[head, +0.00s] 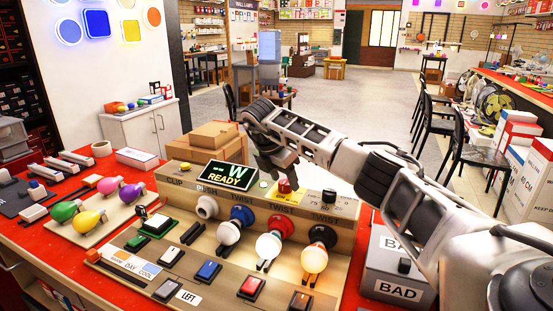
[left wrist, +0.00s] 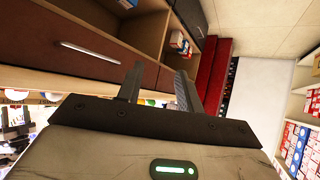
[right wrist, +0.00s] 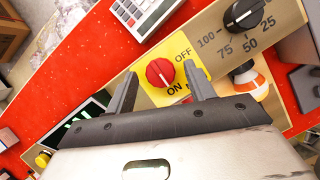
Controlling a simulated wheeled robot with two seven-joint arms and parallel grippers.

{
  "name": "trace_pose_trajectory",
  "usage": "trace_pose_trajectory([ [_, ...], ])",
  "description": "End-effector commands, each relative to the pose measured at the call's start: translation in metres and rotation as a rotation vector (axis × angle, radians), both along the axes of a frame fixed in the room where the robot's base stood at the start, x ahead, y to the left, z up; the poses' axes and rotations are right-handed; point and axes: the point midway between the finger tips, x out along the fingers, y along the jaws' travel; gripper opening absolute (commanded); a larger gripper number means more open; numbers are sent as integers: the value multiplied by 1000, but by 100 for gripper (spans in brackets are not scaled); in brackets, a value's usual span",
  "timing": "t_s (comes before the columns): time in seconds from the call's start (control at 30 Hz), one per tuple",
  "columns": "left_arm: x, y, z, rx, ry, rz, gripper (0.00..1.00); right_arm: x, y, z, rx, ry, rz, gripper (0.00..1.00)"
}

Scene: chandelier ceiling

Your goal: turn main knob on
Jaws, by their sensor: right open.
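The main knob is a red dial on a yellow plate with OFF and ON marks. It shows in the right wrist view (right wrist: 160,73) and at the back of the test console in the head view (head: 285,186). Contact is not clear. My left gripper (left wrist: 160,70) is open and empty, near a drawer front and shelf, and is outside the head view.
A black dial (right wrist: 243,14) marked 100, 75, 50, 25 sits beside the yellow plate. A display (head: 229,175) reads "-- W READY". Bulbs in sockets (head: 268,245) stand in front. A grey BAD box (head: 397,275) is at right, cardboard boxes (head: 209,139) behind.

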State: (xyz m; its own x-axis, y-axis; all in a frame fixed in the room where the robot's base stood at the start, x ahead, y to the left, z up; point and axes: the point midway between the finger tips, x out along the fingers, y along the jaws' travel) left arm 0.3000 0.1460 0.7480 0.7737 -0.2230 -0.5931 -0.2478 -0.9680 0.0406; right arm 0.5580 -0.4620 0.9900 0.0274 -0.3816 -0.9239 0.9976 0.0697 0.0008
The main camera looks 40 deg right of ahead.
Motion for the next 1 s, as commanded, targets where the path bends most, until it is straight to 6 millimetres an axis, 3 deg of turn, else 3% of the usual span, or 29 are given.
trace_pose_trajectory([
  [0.43, 2, -1, -3, -2, -10, -6, 36, -2, 38, 93, 0, -6, 0, 54],
  [0.6, 1, 0, 9, 1, -11, -7, 36, -4, 49, 126, -3, -4, -1, 54],
  [0.8, -3, 1, 3, 8, 7, -6, 36, -4, 57, 140, -2, -3, -1, 54],
  [1.0, -3, 1, 1, 7, 7, -3, 36, -4, 58, 141, -1, -2, -1, 54],
])
